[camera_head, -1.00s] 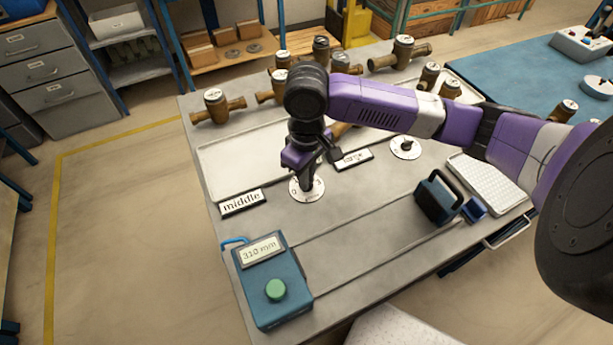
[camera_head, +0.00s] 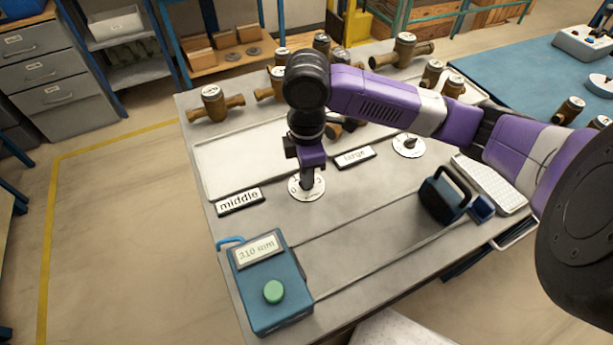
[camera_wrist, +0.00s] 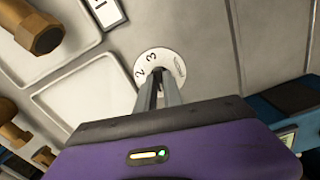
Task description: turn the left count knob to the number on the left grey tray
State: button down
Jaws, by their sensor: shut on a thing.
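The left count knob stands on a round white dial (camera_head: 306,190) on the bench, with my gripper (camera_head: 306,180) directly above it, pointing down. In the wrist view the dial (camera_wrist: 147,62) shows a 2 and a 3 on its rim. My gripper (camera_wrist: 159,92) is shut on the knob there, and its fingers hide the knob and part of the dial. I cannot make out a number on this tray.
Several brown meters (camera_head: 212,103) stand at the back. A blue box (camera_head: 268,290) with a green button and a "310 mm" display is in front.

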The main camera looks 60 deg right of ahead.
jog(key=shift+f+n+b, duration=0.15)
jog(key=shift+n+b, duration=0.25)
jog(key=shift+n, duration=0.7)
jog(key=c, duration=1.5)
grip_release()
jog(key=shift+s, duration=0.1)
jog(key=shift+r, duration=0.25)
notch_tip(320, 180, up, 7)
jog(key=shift+r, duration=0.2)
